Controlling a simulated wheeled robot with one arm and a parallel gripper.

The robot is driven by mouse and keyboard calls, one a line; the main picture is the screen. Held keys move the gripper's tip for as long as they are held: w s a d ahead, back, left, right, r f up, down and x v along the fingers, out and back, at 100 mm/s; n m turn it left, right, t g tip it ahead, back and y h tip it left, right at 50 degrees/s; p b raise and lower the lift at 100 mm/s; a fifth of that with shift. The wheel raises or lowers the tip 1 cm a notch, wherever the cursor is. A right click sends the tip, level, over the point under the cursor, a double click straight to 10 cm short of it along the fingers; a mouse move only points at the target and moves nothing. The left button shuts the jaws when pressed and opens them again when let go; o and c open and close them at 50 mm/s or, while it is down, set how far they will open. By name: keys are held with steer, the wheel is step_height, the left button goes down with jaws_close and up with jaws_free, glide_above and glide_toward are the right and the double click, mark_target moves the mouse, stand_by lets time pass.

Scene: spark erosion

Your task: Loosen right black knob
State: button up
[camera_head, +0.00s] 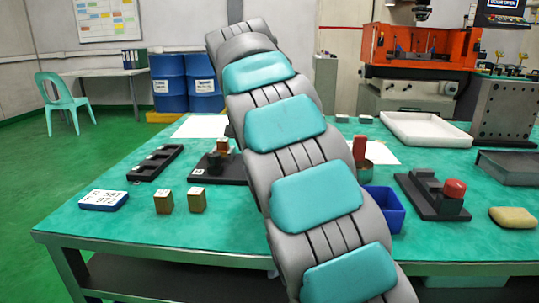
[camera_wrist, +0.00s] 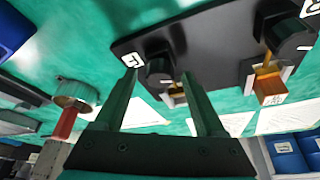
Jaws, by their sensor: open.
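The wrist view looks upside down. It shows a black fixture plate (camera_wrist: 215,45) with two black knobs and copper-coloured blocks. One black knob (camera_wrist: 160,68) is at the picture's left, beside a white letter label. The other black knob (camera_wrist: 290,35) is at the upper right, beside a copper block (camera_wrist: 270,88). My gripper (camera_wrist: 160,76) is open, its fingertips on either side of the left-hand knob in the picture; contact cannot be told. In the head view the dark fixture (camera_head: 231,174) is partly hidden behind my arm, and my gripper is hidden.
Two metal blocks (camera_head: 163,202), a blue label plate (camera_head: 103,199) and a black rack (camera_head: 155,163) stand left on the green table. A blue bin (camera_head: 383,208), a red-knobbed fixture (camera_head: 435,196) and a white tray (camera_head: 428,130) are right. A red-handled item (camera_wrist: 66,122) is near my gripper.

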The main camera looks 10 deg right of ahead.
jaws_close()
stand_by(0.5)
